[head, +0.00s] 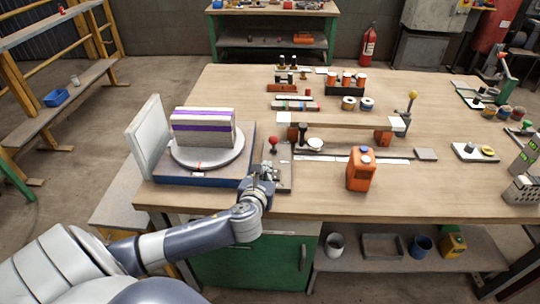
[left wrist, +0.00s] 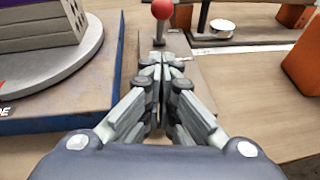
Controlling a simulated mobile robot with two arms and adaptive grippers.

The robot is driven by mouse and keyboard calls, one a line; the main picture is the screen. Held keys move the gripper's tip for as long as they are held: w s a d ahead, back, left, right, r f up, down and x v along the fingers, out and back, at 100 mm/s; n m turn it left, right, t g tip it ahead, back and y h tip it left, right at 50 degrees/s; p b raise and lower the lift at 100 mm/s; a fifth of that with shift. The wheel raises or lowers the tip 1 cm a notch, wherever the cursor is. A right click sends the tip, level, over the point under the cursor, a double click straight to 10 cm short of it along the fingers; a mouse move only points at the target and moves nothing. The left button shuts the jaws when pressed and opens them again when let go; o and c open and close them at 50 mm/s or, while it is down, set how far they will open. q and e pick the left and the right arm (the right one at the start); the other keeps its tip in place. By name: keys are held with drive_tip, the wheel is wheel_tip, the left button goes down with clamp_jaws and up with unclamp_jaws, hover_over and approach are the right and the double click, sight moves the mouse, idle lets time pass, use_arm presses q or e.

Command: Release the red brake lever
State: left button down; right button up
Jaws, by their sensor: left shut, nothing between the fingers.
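The brake lever has a red ball knob (head: 272,140) on a dark post. It rises from a metal plate (head: 283,178) beside the blue turntable base (head: 195,179). In the left wrist view the red knob (left wrist: 162,9) stands upright just beyond my fingertips. My left gripper (head: 264,178) is over the near part of the plate, its fingers (left wrist: 165,60) shut and empty. The fingertips appear in front of the lever's post; whether they touch it I cannot tell. My right gripper is not in view.
A grey brick with purple stripes (head: 203,130) sits on the round turntable (head: 207,152) at the left. An orange canister (head: 361,170) stands to the right. A white upright panel (head: 149,138) is at the left edge. Bare wood lies between plate and canister.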

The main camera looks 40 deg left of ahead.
sight(274, 144)
use_arm(q)
drive_tip(key=x, duration=0.3)
drive_tip(key=shift+w+a+r, duration=0.1)
drive_tip(key=shift+w+r, duration=0.05)
drive_tip(key=shift+w+a+r+p, duration=0.2)
drive_tip(key=shift+w+r, duration=0.1)
drive_tip(key=shift+w, duration=0.2)
drive_tip(key=shift+w+a+r+p, duration=0.1)
drive_tip(key=shift+w+r+p, duration=0.15)
drive_tip(key=shift+w, duration=0.2)
drive_tip(key=shift+w+a+r, duration=0.2)
drive_tip(key=shift+w, duration=0.25)
